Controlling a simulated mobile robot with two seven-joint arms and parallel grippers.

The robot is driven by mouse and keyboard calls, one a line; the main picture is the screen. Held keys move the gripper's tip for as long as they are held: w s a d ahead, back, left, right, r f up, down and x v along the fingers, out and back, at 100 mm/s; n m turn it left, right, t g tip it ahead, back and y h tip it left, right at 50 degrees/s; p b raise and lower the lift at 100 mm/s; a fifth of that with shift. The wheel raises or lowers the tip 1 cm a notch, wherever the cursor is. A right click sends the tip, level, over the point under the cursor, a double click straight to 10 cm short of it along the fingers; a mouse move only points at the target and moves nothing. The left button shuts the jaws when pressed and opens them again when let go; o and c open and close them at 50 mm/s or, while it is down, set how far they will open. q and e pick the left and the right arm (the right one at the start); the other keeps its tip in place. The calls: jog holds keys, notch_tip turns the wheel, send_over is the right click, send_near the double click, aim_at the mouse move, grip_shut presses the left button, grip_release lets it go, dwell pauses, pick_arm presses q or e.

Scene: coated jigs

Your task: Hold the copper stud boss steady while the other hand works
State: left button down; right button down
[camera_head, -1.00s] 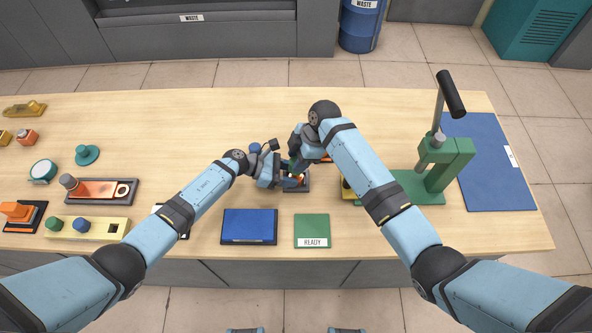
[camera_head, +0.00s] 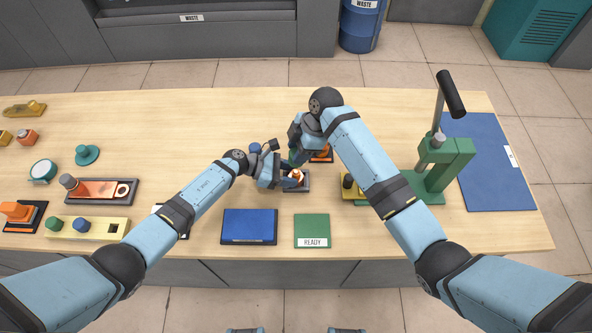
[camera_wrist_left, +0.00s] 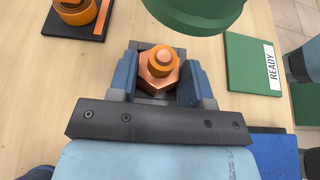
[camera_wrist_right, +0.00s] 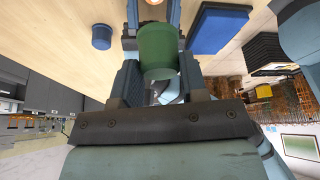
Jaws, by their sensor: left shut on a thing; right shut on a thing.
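The copper stud boss (camera_head: 297,174), with a hex base and a round stud, stands upright on a grey base (camera_head: 304,186). My left gripper (camera_head: 292,180) is shut on it from the sides; in the left wrist view the boss (camera_wrist_left: 159,68) sits between the blue finger pads (camera_wrist_left: 160,80). My right gripper (camera_head: 295,155) is shut on a green cap-like cylinder (camera_wrist_right: 158,50). The left wrist view shows this green cylinder (camera_wrist_left: 195,12) above and beyond the boss, apart from it. In the head view the right gripper partly hides it.
A green READY mat (camera_head: 312,228) and a blue tray (camera_head: 249,226) lie in front. An orange part on a dark plate (camera_head: 322,156) sits close behind the right gripper. A green lever press (camera_head: 440,165) stands to the right. Several coloured jigs are at the left.

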pick_arm(q)
jog(key=shift+c, duration=2.4)
grip_release()
jog(key=v, duration=1.2)
